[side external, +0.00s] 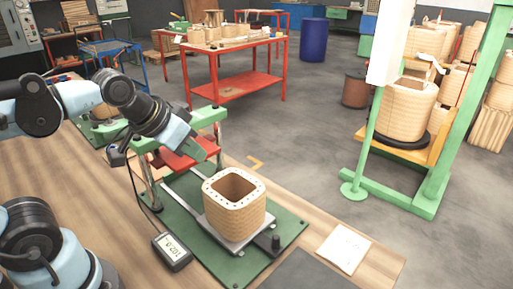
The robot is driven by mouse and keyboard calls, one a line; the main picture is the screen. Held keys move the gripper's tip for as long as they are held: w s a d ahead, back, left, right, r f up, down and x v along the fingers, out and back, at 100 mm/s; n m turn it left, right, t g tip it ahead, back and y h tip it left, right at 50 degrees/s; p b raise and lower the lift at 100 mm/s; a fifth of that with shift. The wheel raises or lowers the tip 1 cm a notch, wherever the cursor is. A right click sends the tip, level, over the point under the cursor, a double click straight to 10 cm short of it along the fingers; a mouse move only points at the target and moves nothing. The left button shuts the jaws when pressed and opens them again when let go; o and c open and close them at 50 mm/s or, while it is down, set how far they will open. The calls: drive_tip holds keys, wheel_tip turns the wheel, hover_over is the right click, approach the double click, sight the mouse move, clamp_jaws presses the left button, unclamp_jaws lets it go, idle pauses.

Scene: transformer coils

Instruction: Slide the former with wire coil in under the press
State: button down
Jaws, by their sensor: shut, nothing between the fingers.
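The former with wire coil (236,213), a tan ribbed block with a square opening and small holes round its top rim, stands upright on a grey sliding plate (231,240). The plate lies on a green base (284,228), in front of the press. The press (213,113) has a green top beam, metal posts and a red pressing plate (172,160). The space under the red plate looks empty. My gripper (198,150) is shut and empty, by the press top, behind and left of the former and apart from it. My arm partly hides the press.
A handheld meter (172,251) with a cable lies left of the base. A paper sheet (343,248) and a dark mat (300,271) lie on the wooden bench to the right. A black knob (276,243) stands at the front of the base.

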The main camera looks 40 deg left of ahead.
drive_tip(key=w+d+n+g+y, duration=0.1)
drive_tip(key=w+d+y, duration=0.2)
drive_tip(key=d, duration=0.9)
drive_tip(key=w+d+g+y, duration=0.1)
drive_tip(key=w+d+y, duration=0.2)
drive_tip(key=d, duration=1)
drive_tip(key=shift+g, duration=0.3)
drive_tip(key=w+a+f, duration=0.1)
drive_tip(key=a+f, duration=0.1)
drive_tip(key=f, duration=0.3)
drive_tip(key=w+a+f, duration=0.1)
drive_tip(key=a+f, duration=0.1)
drive_tip(key=f, duration=0.4)
drive_tip(key=w+a+f, duration=0.2)
drive_tip(key=f, duration=0.3)
drive_tip(key=shift+f, duration=0.15)
drive_tip(key=shift+s+a, duration=0.1)
drive_tip(key=shift+a, duration=1.8)
drive_tip(key=shift+a, duration=0.1)
drive_tip(key=a, duration=1.8)
drive_tip(key=shift+a, duration=0.15)
